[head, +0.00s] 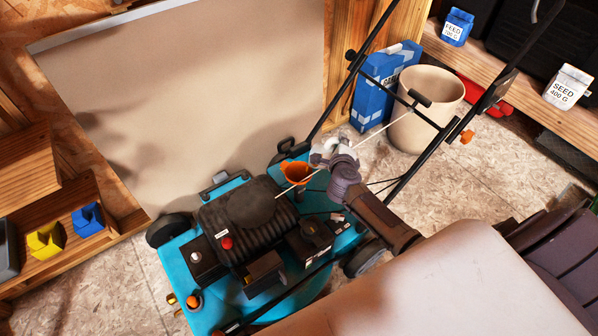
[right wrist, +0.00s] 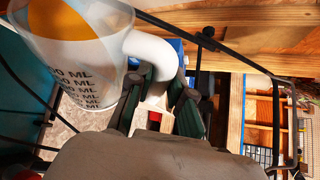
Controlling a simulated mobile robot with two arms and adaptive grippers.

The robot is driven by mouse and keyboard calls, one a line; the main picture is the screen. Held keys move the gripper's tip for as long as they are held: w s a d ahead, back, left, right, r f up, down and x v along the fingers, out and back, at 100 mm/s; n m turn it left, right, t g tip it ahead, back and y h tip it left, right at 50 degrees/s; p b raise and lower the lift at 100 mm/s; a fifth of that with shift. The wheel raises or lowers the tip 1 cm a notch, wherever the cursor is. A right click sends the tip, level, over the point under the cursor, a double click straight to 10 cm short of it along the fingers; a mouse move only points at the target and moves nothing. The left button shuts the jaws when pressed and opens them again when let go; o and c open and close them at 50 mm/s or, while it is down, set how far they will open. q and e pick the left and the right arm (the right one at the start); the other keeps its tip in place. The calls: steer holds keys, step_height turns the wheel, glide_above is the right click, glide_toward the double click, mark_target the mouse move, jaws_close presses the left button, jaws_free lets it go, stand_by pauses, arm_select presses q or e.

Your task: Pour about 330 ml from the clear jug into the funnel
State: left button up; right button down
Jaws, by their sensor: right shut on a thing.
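The clear jug (right wrist: 75,50) fills the upper left of the right wrist view, with black ML marks and a white handle (right wrist: 150,50). My right gripper (right wrist: 160,115) is shut on that handle. Orange and white show through or on the jug's wall; I cannot tell the liquid level. In the head view the jug (head: 322,152) is small and partly hidden by my right gripper (head: 338,158). It is held up close to the orange funnel (head: 296,172), which stands on the blue mower (head: 175,270). I cannot see any stream. My left gripper is not in view.
The mower's black handlebar (head: 365,60) rises close beside my right arm, with a thin cord (head: 385,128) across. A beige bin (head: 428,105) and blue box (head: 375,90) stand behind. Shelves hold seed cartons (head: 567,87) at right and blue and yellow containers (head: 45,240) at left.

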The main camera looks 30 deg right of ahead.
mark_target(324, 149)
steer(key=shift+w+a+r+n+h+b, duration=0.25)
steer(key=shift+a+r+n+h+b, duration=0.3)
steer(key=shift+a+r+n, duration=0.2)
stand_by(2.2)
steer(key=shift+w+a+r+n+h+p, duration=0.1)
steer(key=shift+w+a+r+n+p, duration=0.1)
steer(key=shift+a, duration=0.35)
steer(key=shift+w+a+r+n+h+p, duration=0.15)
steer(key=shift+a+n+p, duration=0.1)
steer(key=shift+a, duration=0.35)
steer(key=shift+w+a+r+n+h+p, duration=0.1)
steer(key=shift+a+r+n+p, duration=0.1)
steer(key=shift+a, duration=0.35)
stand_by(0.9)
steer(key=shift+m+y, duration=0.4)
steer(key=shift+m, duration=0.3)
steer(key=d, duration=0.1)
steer(key=d+f+b, duration=0.1)
steer(key=s+d+f+b, duration=0.1)
steer(key=d, duration=0.1)
steer(key=d+m+y+p, duration=0.1)
steer(key=p, duration=0.1)
steer(key=shift+s+d+p, duration=0.15)
steer(key=shift+s+p, duration=0.25)
steer(key=shift+d+f+m, duration=0.2)
steer(key=shift+f+m, duration=0.3)
steer(key=shift+f, duration=0.15)
steer(key=shift+w+y, duration=0.1)
steer(key=shift+y, duration=0.2)
